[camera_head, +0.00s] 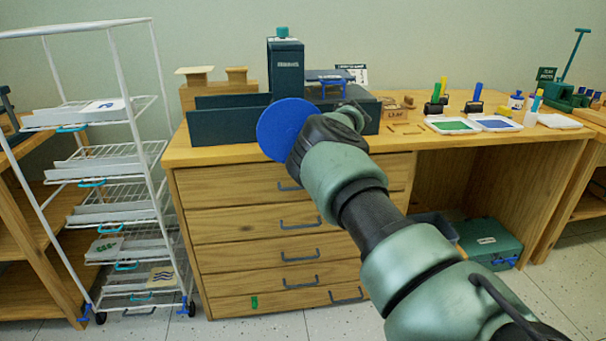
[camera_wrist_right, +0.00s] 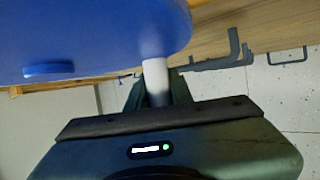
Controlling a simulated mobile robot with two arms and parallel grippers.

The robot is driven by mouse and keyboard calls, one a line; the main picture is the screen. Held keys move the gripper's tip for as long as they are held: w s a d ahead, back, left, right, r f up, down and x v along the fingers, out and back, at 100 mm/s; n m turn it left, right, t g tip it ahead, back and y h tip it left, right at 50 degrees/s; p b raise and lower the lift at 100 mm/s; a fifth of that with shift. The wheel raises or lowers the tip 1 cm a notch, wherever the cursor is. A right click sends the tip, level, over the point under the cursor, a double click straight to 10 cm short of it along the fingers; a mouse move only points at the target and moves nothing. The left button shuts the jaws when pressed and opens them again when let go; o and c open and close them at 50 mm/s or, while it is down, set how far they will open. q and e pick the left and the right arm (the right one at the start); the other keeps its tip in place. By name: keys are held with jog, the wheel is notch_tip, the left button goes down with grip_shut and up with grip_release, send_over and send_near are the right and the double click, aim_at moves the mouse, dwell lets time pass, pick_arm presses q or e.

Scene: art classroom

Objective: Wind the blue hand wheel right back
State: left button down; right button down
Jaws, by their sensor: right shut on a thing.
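The blue hand wheel (camera_head: 282,128) is a flat disc on the front of a dark teal press (camera_head: 286,70) that stands on the wooden cabinet. In the right wrist view the wheel (camera_wrist_right: 90,40) fills the upper left, and a pale handle peg (camera_wrist_right: 155,72) sticks out from it near its rim. My right gripper (camera_wrist_right: 157,95) is shut on this peg; its jaws show only partly. In the head view my right gripper (camera_head: 303,150) overlaps the wheel's right edge and hides the peg. My left gripper is not in view.
The wooden cabinet (camera_head: 235,188) has several drawers with protruding handles below the wheel. A white wire rack (camera_head: 160,100) stands to the left. Ink pads (camera_head: 452,126) and stamps lie on the worktop to the right. A green case (camera_head: 490,243) sits under the worktop.

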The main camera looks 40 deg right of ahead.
jog(key=shift+w+a, duration=0.1)
dwell(0.5)
jog(key=c, duration=1.3)
grip_release()
jog(key=shift+f, duration=0.15)
jog(key=shift+o, duration=0.2)
jog(key=v, duration=0.7)
jog(key=shift+s+r, duration=0.25)
jog(key=shift+r, duration=0.05)
